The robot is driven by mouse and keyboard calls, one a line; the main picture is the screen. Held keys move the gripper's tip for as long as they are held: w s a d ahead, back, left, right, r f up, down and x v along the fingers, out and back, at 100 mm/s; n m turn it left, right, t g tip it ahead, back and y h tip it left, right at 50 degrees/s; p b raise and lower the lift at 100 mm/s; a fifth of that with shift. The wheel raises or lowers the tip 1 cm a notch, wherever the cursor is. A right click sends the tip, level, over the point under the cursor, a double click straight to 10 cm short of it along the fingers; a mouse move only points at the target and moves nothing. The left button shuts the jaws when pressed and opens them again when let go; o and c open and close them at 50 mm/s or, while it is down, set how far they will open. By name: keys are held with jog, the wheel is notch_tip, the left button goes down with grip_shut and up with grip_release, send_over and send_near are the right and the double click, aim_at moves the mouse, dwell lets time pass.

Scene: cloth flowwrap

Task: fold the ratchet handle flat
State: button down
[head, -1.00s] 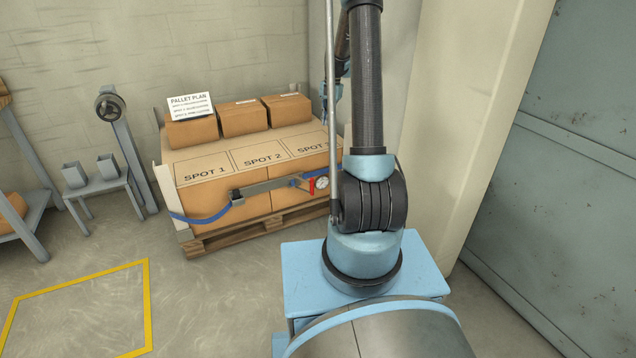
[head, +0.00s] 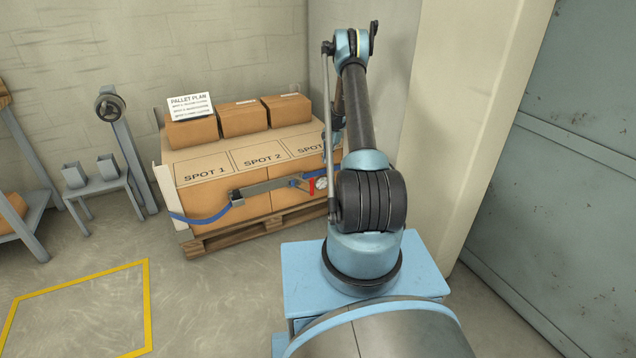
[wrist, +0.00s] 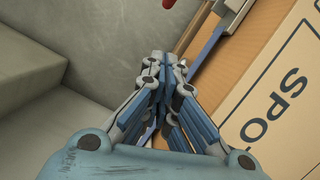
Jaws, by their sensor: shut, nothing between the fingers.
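I cannot tell how far the handle stands out. In the wrist view, my gripper (wrist: 164,57) is shut and empty, with the blue strap (wrist: 209,45), grey metal (wrist: 233,10) and part of the red piece (wrist: 168,4) beyond it.
Cartons (head: 242,119) and a pallet plan sign (head: 190,104) stand on top of the load. The load rests on a wooden pallet (head: 225,240). A wall pillar (head: 440,130) is close on the right. A yellow-outlined floor area (head: 80,310) at the left is empty.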

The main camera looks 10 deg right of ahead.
jog(key=s+a+f, duration=0.4)
jog(key=a+f, duration=0.1)
jog(key=f, duration=0.5)
jog(key=shift+f, duration=0.15)
jog(key=shift+a, duration=0.1)
dwell(0.3)
